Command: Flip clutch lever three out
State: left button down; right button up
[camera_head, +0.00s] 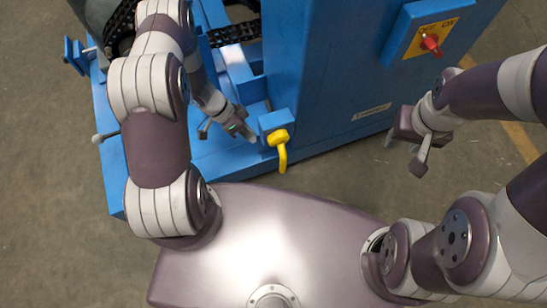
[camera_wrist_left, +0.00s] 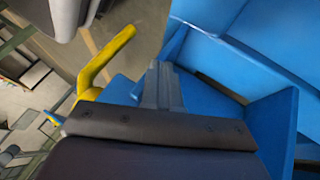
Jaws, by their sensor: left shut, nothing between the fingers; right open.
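A yellow lever (camera_head: 281,150) is mounted on a small blue box at the front of the blue machine, its handle pointing toward me. It also shows in the left wrist view (camera_wrist_left: 105,57), at the upper left. No number on it is readable. My left gripper (camera_head: 250,138) is shut and empty just left of the yellow lever, over the blue frame. Its closed fingers (camera_wrist_left: 161,90) show in the left wrist view, to the right of the lever and apart from it. My right gripper (camera_head: 404,155) is open and empty, well to the right of the lever.
The blue cabinet (camera_head: 320,70) rises behind the lever, with a red switch (camera_head: 431,43) on a yellow plate. A black chain (camera_head: 233,33) runs at the back. A ball-ended rod (camera_head: 104,136) sticks out at the left. The floor (camera_head: 345,170) is clear in front.

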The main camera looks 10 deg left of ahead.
aim_at(267, 155)
pick_arm(q)
jog(key=b+x, duration=0.5)
jog(key=x, duration=0.4)
jog(key=shift+f, duration=0.35)
jog(key=s+d+b, duration=0.1)
jog(key=s+d+r+b, duration=0.1)
jog(key=shift+s+d, duration=0.35)
jog(key=shift+s, duration=0.05)
